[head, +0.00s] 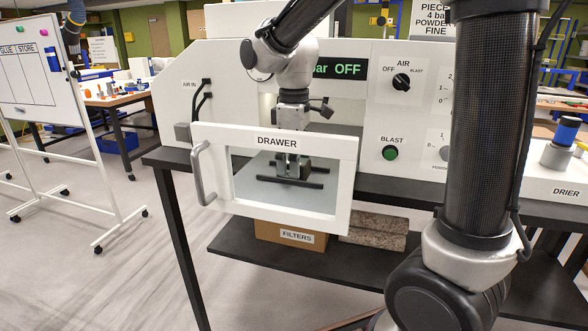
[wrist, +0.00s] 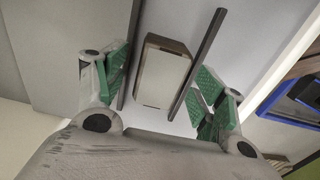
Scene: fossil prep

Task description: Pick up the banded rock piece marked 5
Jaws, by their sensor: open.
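In the wrist view a block-shaped rock piece (wrist: 163,72) with a pale face and brown sides lies between two dark bars (wrist: 207,50). No number shows on it, so I cannot tell whether it is the piece marked 5. My gripper (wrist: 162,84) is open, its green-padded fingers on either side of the piece and bars, with gaps visible. In the head view my gripper (head: 290,162) reaches down behind the white front marked DRAWER (head: 277,142), seen through its window. The piece is hard to separate from the fingers there.
The drawer front has a grey handle (head: 203,172) at left. A control panel with an AIR knob (head: 401,82) and green BLAST button (head: 390,153) stands behind. A FILTERS box (head: 292,235) is on the shelf below. Open floor lies to the left.

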